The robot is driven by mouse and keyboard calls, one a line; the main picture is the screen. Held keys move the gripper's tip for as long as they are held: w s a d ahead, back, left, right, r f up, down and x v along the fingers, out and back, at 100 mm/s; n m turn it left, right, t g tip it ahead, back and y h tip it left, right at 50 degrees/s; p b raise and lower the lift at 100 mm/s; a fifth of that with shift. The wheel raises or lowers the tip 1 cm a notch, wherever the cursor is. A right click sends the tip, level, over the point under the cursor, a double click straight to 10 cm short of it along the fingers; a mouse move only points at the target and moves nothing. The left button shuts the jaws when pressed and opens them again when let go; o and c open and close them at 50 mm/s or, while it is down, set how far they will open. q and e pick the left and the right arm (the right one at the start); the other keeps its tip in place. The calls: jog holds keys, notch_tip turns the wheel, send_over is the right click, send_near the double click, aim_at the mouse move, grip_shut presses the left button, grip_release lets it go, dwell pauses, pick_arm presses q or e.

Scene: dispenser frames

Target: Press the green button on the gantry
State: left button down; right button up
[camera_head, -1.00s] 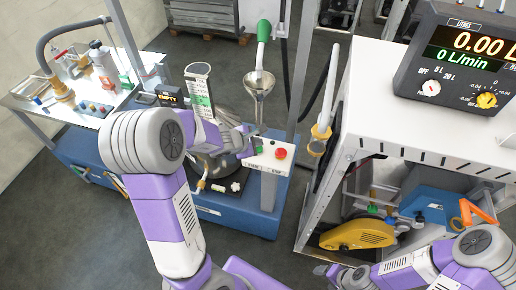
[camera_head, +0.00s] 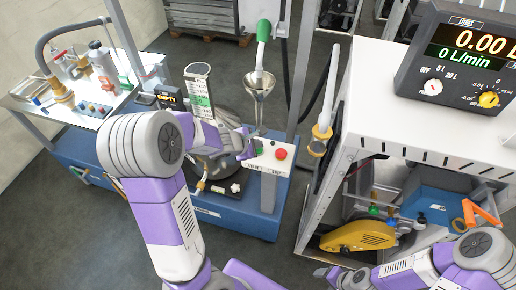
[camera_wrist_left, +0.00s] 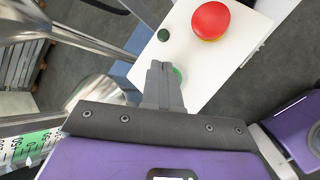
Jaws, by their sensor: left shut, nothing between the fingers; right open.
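The white button panel on the gantry (camera_head: 266,164) shows in the head view, with a red button (camera_head: 281,154) at its right. The green button (camera_head: 258,146) is beside my left fingertips. In the left wrist view, the shut fingers of my left gripper (camera_wrist_left: 160,75) are over the panel (camera_wrist_left: 245,45). They hide most of the green button (camera_wrist_left: 178,73); a bright green edge shows right of the tips. Contact cannot be told. The red button (camera_wrist_left: 210,21) and a small dark green round part (camera_wrist_left: 163,34) lie beyond. My right gripper (camera_head: 330,272) is open, low at the bottom, and partly visible.
A green-handled metal funnel (camera_head: 260,82) hangs behind the panel, beside the gantry post. A white table with a meter (camera_head: 455,50) stands at the right, above a yellow-covered machine (camera_head: 357,237). A side bench (camera_head: 85,112) with fittings is at the left.

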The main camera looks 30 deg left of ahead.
pick_arm(q)
jog(key=shift+f+b, duration=0.3)
jog(key=shift+r, duration=0.1)
dwell(0.4)
jog(key=shift+r+p, duration=0.75)
jog(key=shift+r, duration=0.05)
notch_tip(320, 180, up, 5)
jog(key=p, duration=0.4)
jog(key=shift+r, duration=0.1)
dwell(0.6)
